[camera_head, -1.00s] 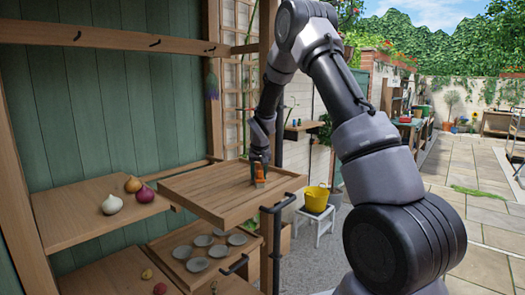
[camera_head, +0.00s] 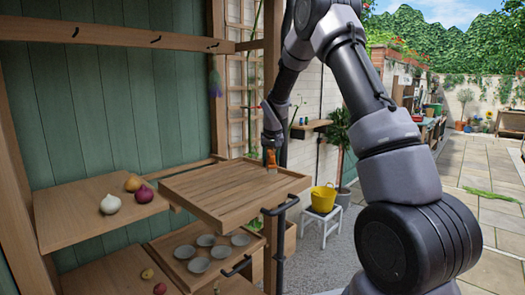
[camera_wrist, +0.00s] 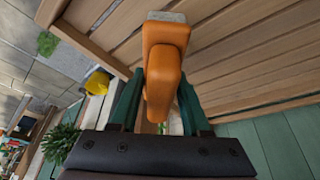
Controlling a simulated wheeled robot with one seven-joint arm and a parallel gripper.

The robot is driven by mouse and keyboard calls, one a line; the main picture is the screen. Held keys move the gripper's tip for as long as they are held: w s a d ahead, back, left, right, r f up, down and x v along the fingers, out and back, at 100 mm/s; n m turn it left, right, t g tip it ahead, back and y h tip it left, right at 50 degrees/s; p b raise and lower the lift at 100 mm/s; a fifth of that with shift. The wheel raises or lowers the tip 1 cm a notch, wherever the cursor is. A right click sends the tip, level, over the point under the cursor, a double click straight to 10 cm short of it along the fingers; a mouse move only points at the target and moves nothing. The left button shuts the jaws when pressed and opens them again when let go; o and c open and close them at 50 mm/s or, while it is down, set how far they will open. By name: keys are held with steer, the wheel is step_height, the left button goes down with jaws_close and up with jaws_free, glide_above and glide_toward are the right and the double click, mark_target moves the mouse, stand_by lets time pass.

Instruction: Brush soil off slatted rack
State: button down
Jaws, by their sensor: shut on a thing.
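The slatted rack (camera_head: 215,196) is a wooden board of parallel slats, pulled out level at mid height. My gripper (camera_head: 271,143) is over its far right part, shut on the orange handle of a brush (camera_head: 271,158). The brush points down, its lower end at or just above the slats; contact is unclear. In the wrist view my gripper (camera_wrist: 160,105) has dark green fingers on both sides of the brush (camera_wrist: 163,62). The brush's pale grey end is against or near the slatted rack (camera_wrist: 245,60). I cannot make out any soil on the slats.
A shelf (camera_head: 75,235) at left holds a white bulb (camera_head: 110,204), a purple onion (camera_head: 143,194) and a yellow onion (camera_head: 133,183). Below the rack, a tray (camera_head: 180,270) holds several saucers. A yellow bucket (camera_head: 323,198) stands on a white stool (camera_head: 319,225) at right.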

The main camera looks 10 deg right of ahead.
mark_target(271, 152)
steer(key=shift+r, duration=1.8)
